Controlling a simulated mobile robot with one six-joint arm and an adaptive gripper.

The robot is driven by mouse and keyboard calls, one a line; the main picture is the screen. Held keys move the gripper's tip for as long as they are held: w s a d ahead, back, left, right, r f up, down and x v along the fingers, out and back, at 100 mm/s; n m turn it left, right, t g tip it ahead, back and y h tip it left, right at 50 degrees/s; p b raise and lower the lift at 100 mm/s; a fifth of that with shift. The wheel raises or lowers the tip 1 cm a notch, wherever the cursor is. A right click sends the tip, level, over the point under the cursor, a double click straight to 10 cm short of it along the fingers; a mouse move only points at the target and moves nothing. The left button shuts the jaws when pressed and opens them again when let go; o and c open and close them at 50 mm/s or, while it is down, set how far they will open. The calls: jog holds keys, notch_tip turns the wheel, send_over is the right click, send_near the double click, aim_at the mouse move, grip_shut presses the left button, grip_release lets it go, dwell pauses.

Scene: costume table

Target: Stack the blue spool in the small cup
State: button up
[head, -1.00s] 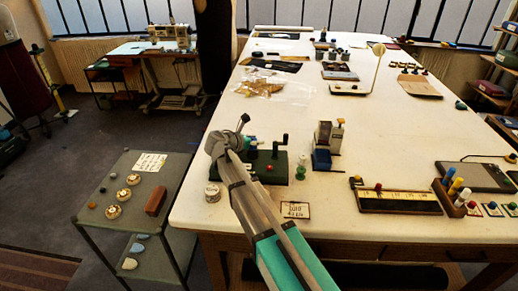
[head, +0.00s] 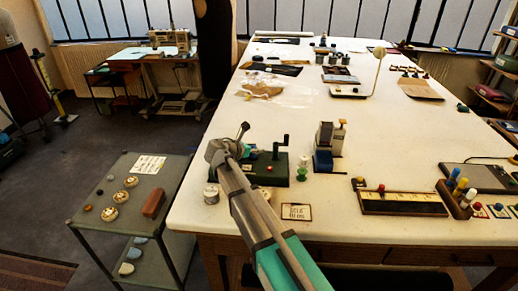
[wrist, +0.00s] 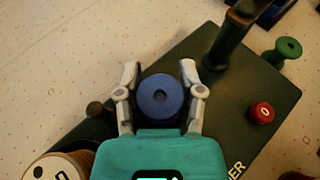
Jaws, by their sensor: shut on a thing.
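The blue spool (wrist: 160,97) sits between the two fingers of my gripper (wrist: 159,72) in the wrist view, its round end with a dark centre hole facing the camera. The fingers are shut on it from both sides. In the head view my gripper (head: 222,150) is at the left of the green winder, and the spool is hidden or too small to make out. A small pale round container (head: 211,194) stands near the table's left front edge. I cannot tell whether it is the small cup.
The green winder (head: 266,170) with its crank post and red button (wrist: 261,113) lies close to my gripper. A green spool (head: 302,173) stands right of it, near a label card (head: 297,212). A grey side cart (head: 95,203) stands left.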

jog(key=o, duration=0.9)
jog(key=shift+c, duration=0.2)
jog(key=shift+r, duration=0.1)
jog(key=shift+r+p, duration=0.15)
jog(key=shift+p, duration=0.2)
jog(key=shift+s+a+r, duration=0.15)
jog(key=shift+s+r, duration=0.05)
jog(key=shift+r, duration=0.05)
jog(key=p+v, duration=0.4)
jog(key=v, duration=0.7)
jog(key=shift+s+a+f+p, duration=0.1)
jog(key=shift+s+a+p, duration=0.1)
jog(key=shift+p, duration=0.1)
